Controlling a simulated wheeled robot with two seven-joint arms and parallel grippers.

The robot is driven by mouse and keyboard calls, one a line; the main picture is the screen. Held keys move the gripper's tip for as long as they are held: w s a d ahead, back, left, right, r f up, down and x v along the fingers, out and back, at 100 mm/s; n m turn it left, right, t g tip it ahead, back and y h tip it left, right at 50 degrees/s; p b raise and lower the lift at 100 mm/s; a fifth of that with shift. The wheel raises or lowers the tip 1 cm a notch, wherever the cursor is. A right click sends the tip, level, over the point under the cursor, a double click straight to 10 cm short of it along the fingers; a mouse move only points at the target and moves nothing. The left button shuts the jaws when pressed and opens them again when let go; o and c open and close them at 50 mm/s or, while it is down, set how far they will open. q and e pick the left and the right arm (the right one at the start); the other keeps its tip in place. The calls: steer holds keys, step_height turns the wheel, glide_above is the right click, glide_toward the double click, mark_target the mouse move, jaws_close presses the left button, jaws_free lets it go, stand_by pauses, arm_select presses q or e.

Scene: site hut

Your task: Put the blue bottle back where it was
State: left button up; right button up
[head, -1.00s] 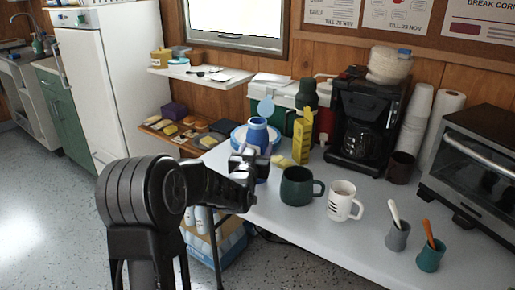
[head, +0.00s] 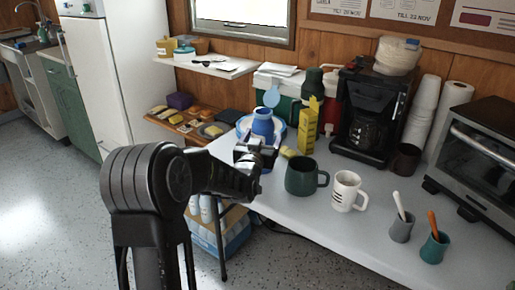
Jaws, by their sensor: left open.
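The blue bottle (head: 263,125) stands upright near the left end of the white table (head: 300,222), in front of a blue-and-white round item (head: 243,124). My left gripper (head: 256,153) is at the bottle's near side, with its fingers around or just in front of the lower bottle. The left gripper is open. The gripper hides the bottle's lower part, so I cannot tell whether the fingers touch it. My right gripper is out of view.
A yellow carton (head: 307,126) stands close right of the bottle. A dark green mug (head: 302,177) and a white mug (head: 348,191) stand nearer on the right. A coffee maker (head: 371,115) and a cooler (head: 279,85) are behind. The table's front middle is clear.

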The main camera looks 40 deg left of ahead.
arm_select(q)
steer(key=v, duration=1.1)
steer(key=shift+s, duration=0.35)
steer(key=shift+s+d, duration=0.1)
stand_by(0.9)
